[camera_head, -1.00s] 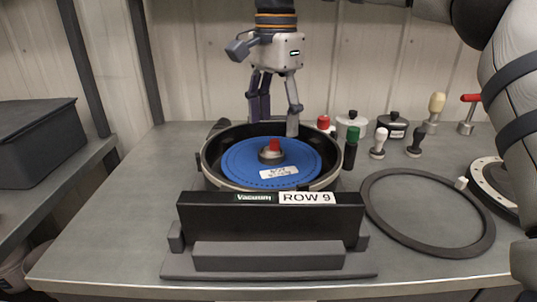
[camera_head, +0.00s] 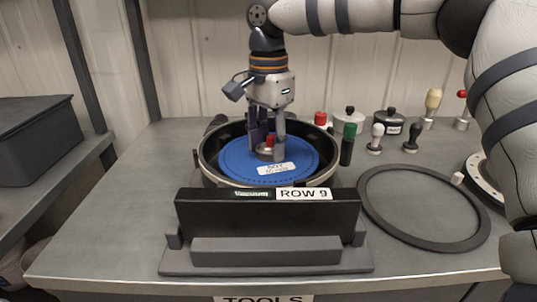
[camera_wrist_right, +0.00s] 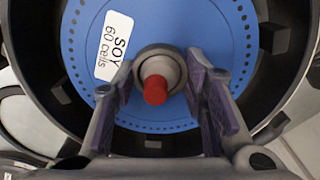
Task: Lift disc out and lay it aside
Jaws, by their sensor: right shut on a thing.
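The blue disc (camera_head: 235,165) lies flat inside the round black housing (camera_head: 205,160) of the meter. It carries a white label reading "SOY 60 cells" in the right wrist view, where the disc (camera_wrist_right: 215,25) fills much of the picture. At its centre is a grey hub with a red knob (camera_wrist_right: 155,90). My right gripper (camera_head: 266,152) points straight down over the disc and is shut on the hub, a finger on either side (camera_wrist_right: 160,72). The disc still sits within the housing's rim. My left gripper is not in view.
A black block marked "ROW 9" (camera_head: 268,215) stands in front of the housing. A dark ring (camera_head: 372,215) lies flat to the right. Several small handled tools and pots (camera_head: 390,125) stand behind it. The bench's left part (camera_head: 120,210) is clear.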

